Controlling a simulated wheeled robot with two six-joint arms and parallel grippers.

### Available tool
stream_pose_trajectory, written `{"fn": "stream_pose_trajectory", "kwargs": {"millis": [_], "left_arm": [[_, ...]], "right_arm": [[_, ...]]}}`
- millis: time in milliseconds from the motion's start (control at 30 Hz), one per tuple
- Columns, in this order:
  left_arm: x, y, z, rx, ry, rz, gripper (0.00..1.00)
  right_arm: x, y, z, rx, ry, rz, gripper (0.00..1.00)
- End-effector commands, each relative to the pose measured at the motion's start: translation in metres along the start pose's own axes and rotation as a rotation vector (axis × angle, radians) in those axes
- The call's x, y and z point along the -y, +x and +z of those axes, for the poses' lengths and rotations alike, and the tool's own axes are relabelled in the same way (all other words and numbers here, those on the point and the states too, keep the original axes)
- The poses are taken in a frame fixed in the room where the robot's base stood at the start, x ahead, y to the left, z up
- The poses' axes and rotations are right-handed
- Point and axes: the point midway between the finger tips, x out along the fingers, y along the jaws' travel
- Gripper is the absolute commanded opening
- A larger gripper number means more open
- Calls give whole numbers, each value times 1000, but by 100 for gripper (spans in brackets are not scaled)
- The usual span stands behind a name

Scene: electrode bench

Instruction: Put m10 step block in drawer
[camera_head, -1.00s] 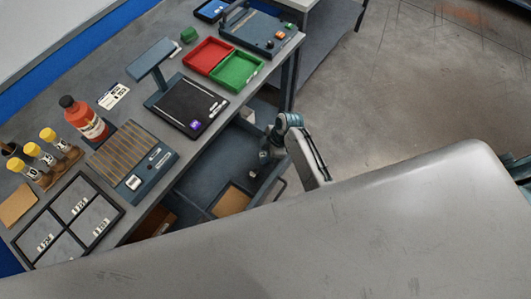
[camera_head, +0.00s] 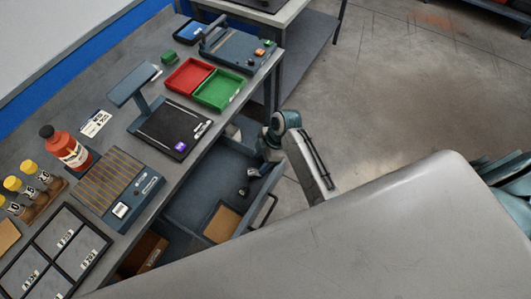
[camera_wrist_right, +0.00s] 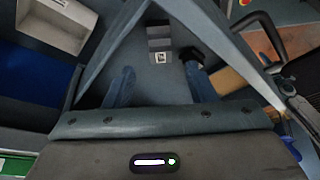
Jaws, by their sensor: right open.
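The m10 step block (camera_wrist_right: 160,42) is a small grey stepped block with a white label, seen in the right wrist view on the blue-grey floor of the open drawer (camera_head: 195,197). My right gripper (camera_wrist_right: 161,76) is open, and the block stands beyond and between its two spread fingers, with no finger seen touching it. My left gripper is not in view.
A dark knob-like part (camera_wrist_right: 192,55) lies close to the block, near my right-hand finger. A brown pad (camera_head: 222,222) lies in the drawer. The bench above holds a black scale (camera_head: 170,127), a red tray (camera_head: 188,75) and a green tray (camera_head: 218,90).

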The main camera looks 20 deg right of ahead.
Motion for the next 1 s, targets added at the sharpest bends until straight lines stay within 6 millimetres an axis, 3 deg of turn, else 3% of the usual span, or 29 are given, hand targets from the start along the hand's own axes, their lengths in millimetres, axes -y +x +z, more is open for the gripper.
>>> {"fn": "stream_pose_trajectory", "kwargs": {"millis": [100, 300, 733, 867, 1000], "left_arm": [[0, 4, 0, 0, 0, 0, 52], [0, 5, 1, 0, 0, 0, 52], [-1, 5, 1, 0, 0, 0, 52], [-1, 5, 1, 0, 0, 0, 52], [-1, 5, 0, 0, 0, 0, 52]], "right_arm": [[0, -21, 1, 2, -2, 3, 51], [0, -41, 0, 1, -1, 0, 51], [5, -44, 2, 8, 23, 4, 51], [31, -46, 17, 54, 164, 41, 51], [79, -55, 41, 126, 444, 136, 51]]}}
